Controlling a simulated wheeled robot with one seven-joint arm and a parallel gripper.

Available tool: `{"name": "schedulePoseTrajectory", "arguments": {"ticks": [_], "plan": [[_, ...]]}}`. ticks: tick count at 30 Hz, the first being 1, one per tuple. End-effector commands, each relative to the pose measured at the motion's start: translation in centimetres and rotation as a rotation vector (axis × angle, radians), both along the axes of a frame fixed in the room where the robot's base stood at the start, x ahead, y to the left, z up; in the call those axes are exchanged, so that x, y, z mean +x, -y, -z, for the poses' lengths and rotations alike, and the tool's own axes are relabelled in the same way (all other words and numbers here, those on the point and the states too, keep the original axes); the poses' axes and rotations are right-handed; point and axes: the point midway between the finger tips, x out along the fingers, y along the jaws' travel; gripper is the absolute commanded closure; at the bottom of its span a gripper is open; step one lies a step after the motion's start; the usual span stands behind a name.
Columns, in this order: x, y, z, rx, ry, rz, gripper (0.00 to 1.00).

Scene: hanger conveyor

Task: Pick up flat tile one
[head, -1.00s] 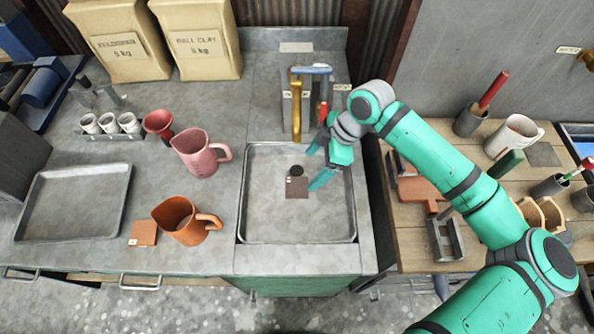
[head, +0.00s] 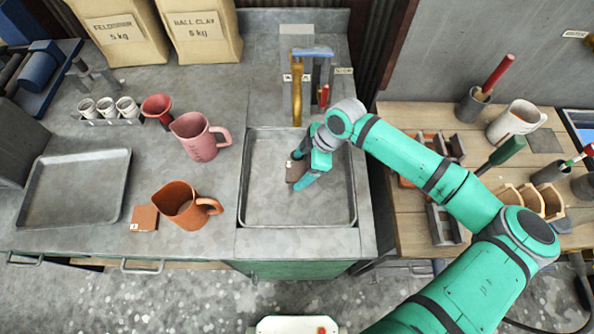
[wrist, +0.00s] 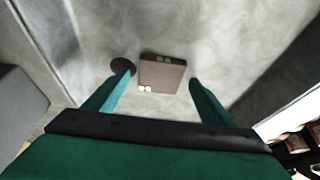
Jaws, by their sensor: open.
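A flat brown square tile (head: 296,171) lies in the sink basin. In the wrist view the tile (wrist: 162,74) shows small pale marks at two edges and sits between and slightly beyond the fingertips. My gripper (wrist: 160,78) is open and empty, its two teal fingers apart, one on each side of the tile. In the head view my gripper (head: 301,170) is low over the basin and partly covers the tile. A second flat tile (head: 145,218), orange-brown with a small label, lies on the counter left of the sink. I cannot read which tile is number one.
The sink basin (head: 262,217) has raised walls around the tile. A dark round drain (wrist: 123,65) lies beside the tile, near the left finger. A brass faucet (head: 297,100) stands behind. An orange pitcher (head: 184,207) and a pink pitcher (head: 199,140) stand left of the sink.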

Motion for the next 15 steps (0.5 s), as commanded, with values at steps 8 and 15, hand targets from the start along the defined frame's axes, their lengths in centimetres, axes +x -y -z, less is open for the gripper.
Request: {"name": "schedulePoseTrajectory", "arguments": {"ticks": [8, 15], "plan": [[0.01, -0.11, 0.24, 0.0, 0.001, 0.0, 0.26], [0.02, -0.11, 0.2, 0.001, 0.001, 0.0, 0.75]]}}
